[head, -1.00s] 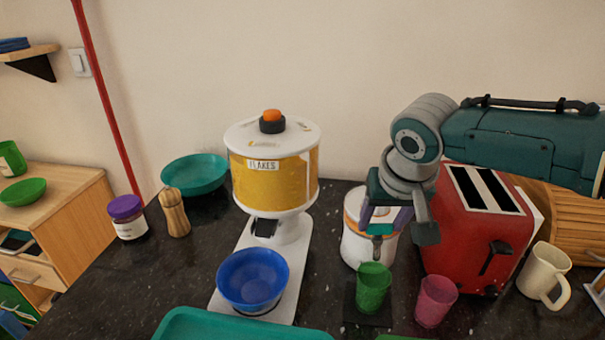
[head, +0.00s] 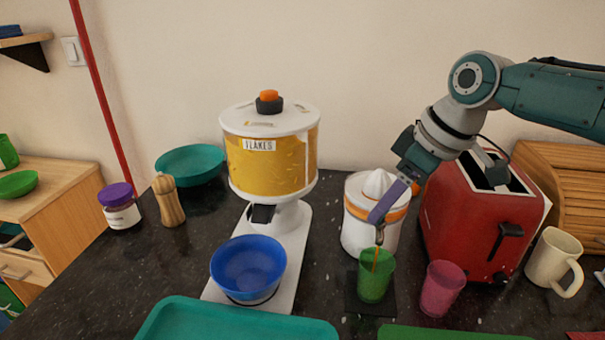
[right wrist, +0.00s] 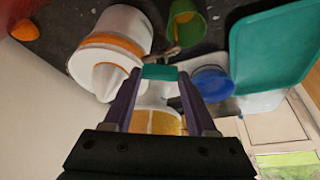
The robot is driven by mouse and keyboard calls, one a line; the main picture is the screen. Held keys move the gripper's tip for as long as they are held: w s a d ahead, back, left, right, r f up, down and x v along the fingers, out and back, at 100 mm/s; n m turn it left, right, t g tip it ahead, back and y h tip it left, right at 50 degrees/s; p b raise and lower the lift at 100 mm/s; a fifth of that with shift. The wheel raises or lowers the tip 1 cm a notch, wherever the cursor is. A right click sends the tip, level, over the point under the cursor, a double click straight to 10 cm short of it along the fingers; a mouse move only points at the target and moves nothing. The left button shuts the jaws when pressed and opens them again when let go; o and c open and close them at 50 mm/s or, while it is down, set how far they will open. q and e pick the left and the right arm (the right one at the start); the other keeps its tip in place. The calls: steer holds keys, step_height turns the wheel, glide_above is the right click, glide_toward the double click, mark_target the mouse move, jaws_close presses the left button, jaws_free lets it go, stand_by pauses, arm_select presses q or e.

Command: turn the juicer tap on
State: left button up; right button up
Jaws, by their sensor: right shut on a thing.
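The white juicer (head: 360,232) with an orange band and a ribbed cone stands left of the toaster; it also shows in the right wrist view (right wrist: 112,28). My right gripper (head: 377,219) reaches down at a tilt to the juicer's front. In the right wrist view it is shut on the teal tap handle (right wrist: 160,72). The gripper hides most of the tap in the head view. A thin orange stream (head: 376,260) runs below the tap into the green cup (head: 373,285). Orange liquid shows inside the cup in the right wrist view (right wrist: 187,25). My left gripper is not in view.
A red toaster (head: 475,222) stands close on the right, under my right arm. A pink cup (head: 441,288) and a cream mug (head: 553,262) are nearby. The flakes dispenser (head: 268,165) and blue bowl (head: 248,266) are left. A teal tray (head: 170,322) lies in front.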

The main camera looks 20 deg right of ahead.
steer(key=n+b, duration=0.1)
steer(key=n+y+b, duration=0.1)
steer(key=b, duration=0.1)
steer(key=n+g+b, duration=0.1)
steer(key=n, duration=0.1)
steer(key=shift+w+d+f+b, duration=0.1)
steer(key=shift+f+b, duration=0.15)
steer(key=shift+b, duration=0.15)
steer(key=shift+r+n+g+y+b, duration=0.2)
steer(key=shift+n+g+y+b, duration=0.15)
steer(key=shift+n+b, duration=0.65)
steer(key=o, duration=1.4)
steer(key=shift+c, duration=0.2)
steer(key=v, duration=1)
steer(key=shift+b, duration=0.35)
